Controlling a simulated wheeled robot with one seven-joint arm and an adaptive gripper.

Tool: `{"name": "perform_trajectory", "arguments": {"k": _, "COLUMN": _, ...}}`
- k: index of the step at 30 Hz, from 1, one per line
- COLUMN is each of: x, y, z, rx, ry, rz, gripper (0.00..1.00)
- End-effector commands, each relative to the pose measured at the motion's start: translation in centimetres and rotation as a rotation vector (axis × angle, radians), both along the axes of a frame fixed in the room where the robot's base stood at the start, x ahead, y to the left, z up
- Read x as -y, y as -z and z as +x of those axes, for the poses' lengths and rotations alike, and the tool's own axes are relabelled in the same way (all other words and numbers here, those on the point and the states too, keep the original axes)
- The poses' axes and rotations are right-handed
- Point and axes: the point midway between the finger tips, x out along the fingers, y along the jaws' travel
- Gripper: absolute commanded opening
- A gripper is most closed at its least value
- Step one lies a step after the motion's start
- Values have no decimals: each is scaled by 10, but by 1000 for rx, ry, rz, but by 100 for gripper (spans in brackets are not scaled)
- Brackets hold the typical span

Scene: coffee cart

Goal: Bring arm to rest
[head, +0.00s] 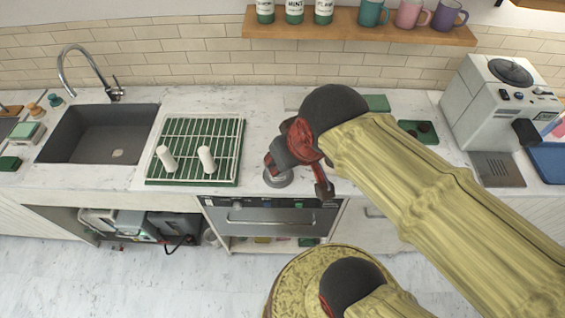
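My arm, in a yellow ribbed cover, reaches in from the lower right over the marble counter (370,150). My gripper (300,180), dark with red parts, is at the arm's far end, near the front of the counter. One dark fingertip points down by the counter's front edge. The rest of the fingers are partly hidden by the wrist, so their opening does not show. A small round metal piece (279,179) shows just below the gripper; I cannot tell whether they touch. I see nothing clearly held.
A green rack (225,135) with two white cylinders (206,159) stands left of my gripper, beside the sink (95,135). A white machine (495,95) stands at the right. A wooden shelf (365,27) with jars and mugs hangs above.

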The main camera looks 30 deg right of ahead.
Motion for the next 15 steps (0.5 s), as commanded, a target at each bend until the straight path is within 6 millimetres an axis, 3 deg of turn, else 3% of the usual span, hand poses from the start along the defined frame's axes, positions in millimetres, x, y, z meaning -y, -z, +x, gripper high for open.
{"name": "perform_trajectory", "arguments": {"k": 4, "x": -7, "y": -2, "z": -11, "rx": 23, "ry": -26, "rz": 0, "gripper": 23}}
{"name": "perform_trajectory", "arguments": {"k": 8, "x": -8, "y": 10, "z": -12, "rx": 23, "ry": -28, "rz": 0, "gripper": 23}}
{"name": "perform_trajectory", "arguments": {"k": 15, "x": -7, "y": 60, "z": -12, "rx": 23, "ry": -27, "rz": -1, "gripper": 23}}
